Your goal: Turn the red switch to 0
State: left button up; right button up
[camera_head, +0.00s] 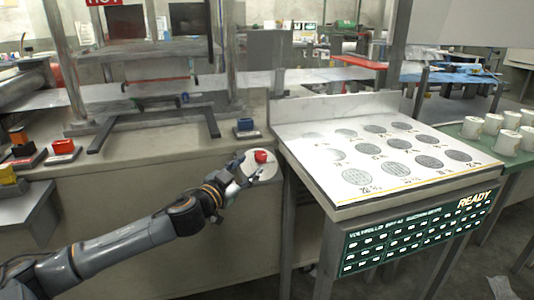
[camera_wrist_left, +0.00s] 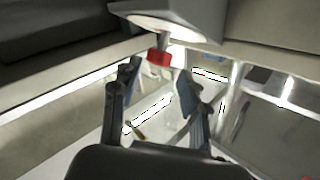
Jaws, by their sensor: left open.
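The red switch (camera_head: 261,156) is a small red knob on a round pale plate (camera_head: 266,174) on the front of the machine counter. My left gripper (camera_head: 243,166) is open just to the left of the knob. In the left wrist view the red switch (camera_wrist_left: 159,58) shows beyond and between the two open fingertips (camera_wrist_left: 158,72), below a pale housing. I cannot tell whether the fingers touch it. The switch's markings and its setting are too small to read. My right gripper is not in view.
Another red block (camera_head: 63,146) is at far left. White cups (camera_head: 493,124) stand at right.

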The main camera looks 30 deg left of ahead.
aim_at(266, 153)
pick_arm(q)
jog(key=w, duration=1)
jog(key=shift+a+p, duration=0.15)
jog(key=shift+p, duration=0.2)
jog(key=shift+w, duration=0.35)
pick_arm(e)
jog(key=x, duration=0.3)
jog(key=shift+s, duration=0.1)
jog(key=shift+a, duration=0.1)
pick_arm(q)
jog(key=c, duration=0.9)
jog(key=shift+f, duration=0.1)
grip_shut()
